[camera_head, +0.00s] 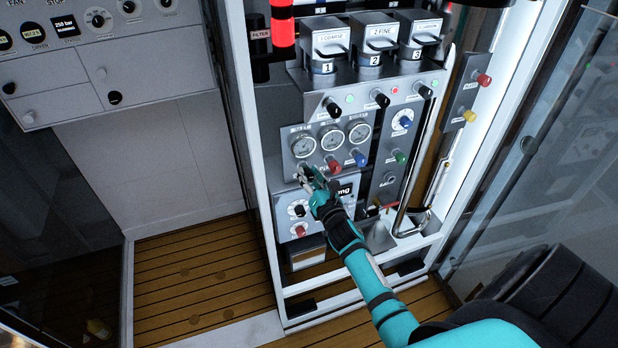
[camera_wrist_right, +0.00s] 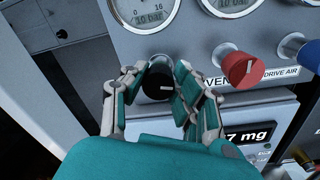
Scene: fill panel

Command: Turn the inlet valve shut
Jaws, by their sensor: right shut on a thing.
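A black knob (camera_wrist_right: 158,84) with a white index mark sits below the left gauge on the grey gauge panel (camera_head: 291,150); I take it as the inlet valve, as its label is hidden. The white mark points roughly up. My right gripper (camera_wrist_right: 160,92) has its fingers on both sides of the knob, shut on it. In the head view my right gripper (camera_head: 311,180) reaches the lower left of the panel and mostly covers the knob. My left gripper is in neither view.
A red vent knob (camera_wrist_right: 244,68) and a blue drive air knob (camera_wrist_right: 300,50) stand close on the right. Round gauges (camera_head: 331,138) are above. A digital readout (camera_head: 345,190) is just below. A bent metal tube (camera_head: 409,190) runs at the right.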

